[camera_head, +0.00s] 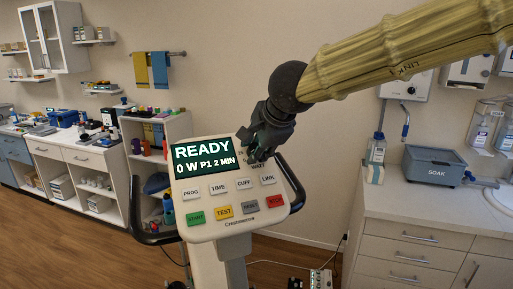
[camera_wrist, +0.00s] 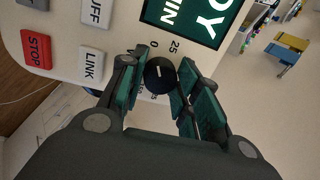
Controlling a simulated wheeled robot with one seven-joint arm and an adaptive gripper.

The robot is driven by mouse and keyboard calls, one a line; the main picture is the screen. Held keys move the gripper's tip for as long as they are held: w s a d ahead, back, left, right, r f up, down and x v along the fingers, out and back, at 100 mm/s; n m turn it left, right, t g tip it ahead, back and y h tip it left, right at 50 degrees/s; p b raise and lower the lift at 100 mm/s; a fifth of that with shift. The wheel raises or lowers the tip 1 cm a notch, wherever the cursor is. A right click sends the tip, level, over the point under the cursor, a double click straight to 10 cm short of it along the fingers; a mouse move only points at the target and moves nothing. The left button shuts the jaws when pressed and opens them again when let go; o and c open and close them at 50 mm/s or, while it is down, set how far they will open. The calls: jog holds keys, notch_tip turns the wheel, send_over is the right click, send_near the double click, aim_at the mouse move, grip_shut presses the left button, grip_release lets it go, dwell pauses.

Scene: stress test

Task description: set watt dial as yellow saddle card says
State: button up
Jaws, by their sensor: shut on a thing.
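The watt dial (camera_wrist: 160,75) is a round black knob with a pale pointer mark, beside the screen on a white console panel (camera_head: 231,220). In the wrist view, the numbers 0 and 25 show beside it; my fingers hide part of the scale. My gripper (camera_head: 256,152) has its green-padded fingers on either side of the dial and is shut on it. In the head view, my gripper covers the dial. The screen (camera_head: 203,160) reads READY, 0 W, P1, 2 MIN. I cannot make out a yellow saddle card in either view.
Buttons, including the red STOP (camera_head: 275,201), sit below the screen. Black handlebars (camera_head: 293,185) flank the console. A counter (camera_head: 430,200) with a SOAK tub (camera_head: 440,167) stands at right. Shelves and cabinets stand at left. Floor shows between.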

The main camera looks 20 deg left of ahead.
jog(key=m, duration=0.4)
jog(key=shift+m, duration=0.4)
jog(key=m, duration=0.3)
jog(key=shift+a+m+t+b, duration=0.1)
jog(key=shift+m+t+b, duration=0.2)
jog(key=shift+m, duration=0.1)
jog(key=m+b, duration=0.1)
jog(key=m, duration=0.3)
jog(key=shift+r+h, duration=0.1)
jog(key=shift+h, duration=0.3)
jog(key=shift+r+m+b, duration=0.1)
jog(key=shift+m+b, duration=0.25)
jog(key=shift+m, duration=1.35)
jog(key=o, duration=0.9)
jog(key=shift+o, duration=0.5)
